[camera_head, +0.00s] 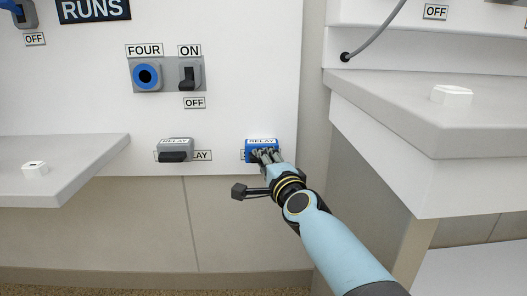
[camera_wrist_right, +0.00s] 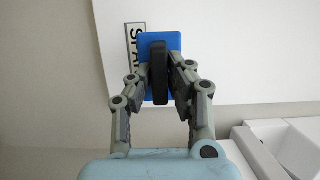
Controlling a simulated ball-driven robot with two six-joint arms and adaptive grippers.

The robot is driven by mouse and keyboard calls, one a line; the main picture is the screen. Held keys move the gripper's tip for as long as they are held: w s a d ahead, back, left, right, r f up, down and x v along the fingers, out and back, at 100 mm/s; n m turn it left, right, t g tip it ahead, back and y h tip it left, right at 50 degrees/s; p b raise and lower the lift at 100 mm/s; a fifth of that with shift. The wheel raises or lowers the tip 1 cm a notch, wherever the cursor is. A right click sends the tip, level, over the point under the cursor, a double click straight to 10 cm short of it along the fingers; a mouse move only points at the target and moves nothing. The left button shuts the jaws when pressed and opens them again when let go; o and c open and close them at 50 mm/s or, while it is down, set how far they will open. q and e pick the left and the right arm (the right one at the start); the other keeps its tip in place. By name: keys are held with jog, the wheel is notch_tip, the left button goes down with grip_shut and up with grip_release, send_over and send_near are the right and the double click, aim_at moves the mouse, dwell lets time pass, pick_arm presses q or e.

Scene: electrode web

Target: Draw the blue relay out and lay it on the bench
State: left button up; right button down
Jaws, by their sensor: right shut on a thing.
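The blue relay (camera_head: 262,142) sits low on the white wall panel in the head view, with a RELAY label on its top. In the right wrist view the relay (camera_wrist_right: 174,42) shows a blue face with an upright black handle. My right gripper (camera_head: 264,156) is at its front; in the wrist view the gripper (camera_wrist_right: 160,72) has its fingers on both sides of the black handle, shut on it. The relay's back is hidden. Grey-topped bench surfaces stand at the right (camera_head: 410,110) and left (camera_head: 85,160). My left gripper is not in view.
A grey relay (camera_head: 174,150) with a black handle is on the panel left of the blue one. Above are a blue-ringed socket (camera_head: 146,76) and a switch (camera_head: 189,75). Small white blocks rest on the right (camera_head: 451,96) and left (camera_head: 34,169) surfaces. A grey cable (camera_head: 375,36) hangs upper right.

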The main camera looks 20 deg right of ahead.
jog(key=shift+s, duration=0.2)
jog(key=shift+s+a, duration=0.25)
jog(key=shift+s, duration=0.55)
jog(key=shift+s+a, duration=0.25)
jog(key=shift+s, duration=0.5)
